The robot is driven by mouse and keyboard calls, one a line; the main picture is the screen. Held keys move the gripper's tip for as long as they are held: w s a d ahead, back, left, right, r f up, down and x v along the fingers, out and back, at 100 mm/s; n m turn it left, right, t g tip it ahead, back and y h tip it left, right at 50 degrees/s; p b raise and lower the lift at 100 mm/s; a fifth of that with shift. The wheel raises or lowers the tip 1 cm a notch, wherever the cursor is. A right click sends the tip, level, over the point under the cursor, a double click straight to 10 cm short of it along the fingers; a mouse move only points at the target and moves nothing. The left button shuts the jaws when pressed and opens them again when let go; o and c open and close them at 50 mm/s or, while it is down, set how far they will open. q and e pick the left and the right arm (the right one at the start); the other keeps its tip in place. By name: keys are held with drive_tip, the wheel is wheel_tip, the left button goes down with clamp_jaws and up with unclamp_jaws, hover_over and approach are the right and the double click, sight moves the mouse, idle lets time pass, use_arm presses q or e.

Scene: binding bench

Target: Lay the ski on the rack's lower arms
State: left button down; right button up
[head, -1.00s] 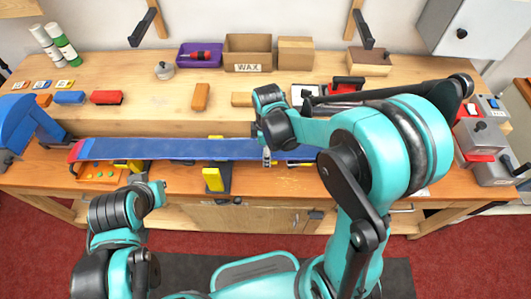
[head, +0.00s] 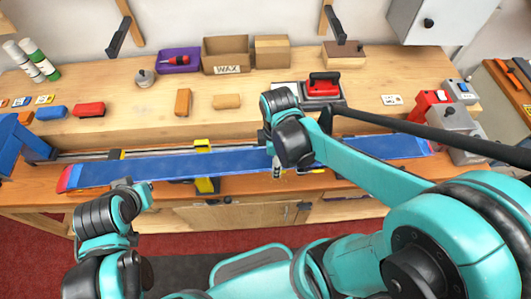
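The long blue ski (head: 205,164) with red tips lies across the picture over the front of the bench. My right gripper (head: 276,168) is at the ski's middle with its fingers at the near edge; it appears shut on the ski, though the arm hides part of the contact. My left gripper (head: 146,187) is just in front of the ski's left part, apparently apart from it; its finger opening is too small to tell. The rack shows as two wooden wall posts, each with a black arm, left (head: 118,38) and right (head: 336,27). Both arms are empty.
A yellow-marked ski vise (head: 202,145) and a blue end stand (head: 22,140) are behind and under the ski. The bench top holds a purple bin (head: 178,62), a WAX box (head: 226,55), a red iron (head: 323,84) and grey boxes (head: 455,123) at right.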

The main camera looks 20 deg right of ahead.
drive_tip(key=shift+s+d+r, duration=0.1)
drive_tip(key=shift+s+r, duration=0.2)
drive_tip(key=shift+r+p, duration=0.3)
drive_tip(key=shift+p, duration=0.05)
drive_tip(key=shift+r, duration=0.25)
drive_tip(key=shift+s+r+p, duration=0.1)
drive_tip(key=shift+r+p, duration=0.35)
drive_tip(key=shift+p, duration=0.15)
drive_tip(key=shift+r+p, duration=0.5)
drive_tip(key=shift+r, duration=0.05)
wheel_tip(320, 180, up, 10)
drive_tip(key=p, duration=0.9)
drive_tip(key=shift+r, duration=0.2)
